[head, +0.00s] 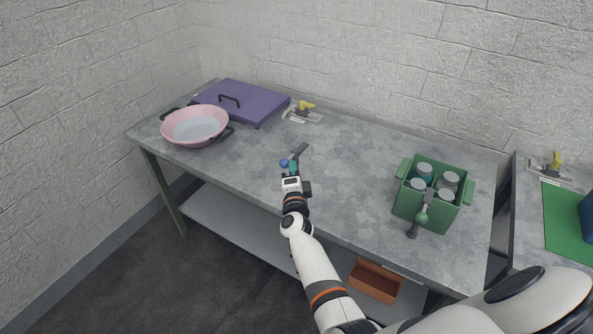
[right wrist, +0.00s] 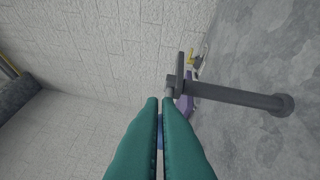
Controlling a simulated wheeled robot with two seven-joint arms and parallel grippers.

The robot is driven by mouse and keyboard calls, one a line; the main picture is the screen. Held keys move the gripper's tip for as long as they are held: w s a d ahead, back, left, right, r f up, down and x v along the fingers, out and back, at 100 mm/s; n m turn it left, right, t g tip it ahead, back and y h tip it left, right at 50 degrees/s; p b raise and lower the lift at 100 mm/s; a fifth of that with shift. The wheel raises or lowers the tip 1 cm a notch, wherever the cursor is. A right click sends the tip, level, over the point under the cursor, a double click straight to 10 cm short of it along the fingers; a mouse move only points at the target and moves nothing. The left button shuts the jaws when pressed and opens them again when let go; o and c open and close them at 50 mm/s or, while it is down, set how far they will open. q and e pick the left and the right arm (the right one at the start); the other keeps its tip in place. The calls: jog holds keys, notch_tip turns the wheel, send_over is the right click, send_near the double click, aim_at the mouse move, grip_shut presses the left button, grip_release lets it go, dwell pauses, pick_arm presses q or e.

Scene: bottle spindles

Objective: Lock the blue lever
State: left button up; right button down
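The blue lever shows in the head view as a blue knob (head: 284,163) beside a dark grey bar (head: 300,150) on the grey table. My right gripper (head: 293,166) has teal fingers and is right beside the blue knob. In the right wrist view the fingers (right wrist: 160,100) lie almost together, with only a narrow gap. A bit of blue (right wrist: 160,135) shows through this gap, apparently beyond the fingers; I cannot tell whether they touch it. The grey bar (right wrist: 235,96) and its round base (right wrist: 283,104) are clear to the right. My left gripper is not in view.
A green crate (head: 455,216) of bottles stands at the right, with a green-knobbed lever (head: 421,218) at its front. A pink pan (head: 195,124), a purple box (head: 245,98) and a yellow-handled clamp (head: 305,108) are at the back left. The table's middle right is clear.

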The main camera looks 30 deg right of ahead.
jog(key=shift+w+a+r+y, duration=0.3)
jog(key=shift+a, duration=0.35)
jog(key=shift+s+a+f+p, duration=0.15)
jog(key=shift+s+f+p, duration=0.1)
jog(key=shift+p, duration=0.1)
jog(key=p+v, duration=0.3)
jog(key=v, duration=0.8)
jog(key=shift+s+d+f, duration=0.25)
jog(key=shift+s+d, duration=0.05)
jog(key=shift+s, duration=0.1)
jog(key=shift+d, duration=0.15)
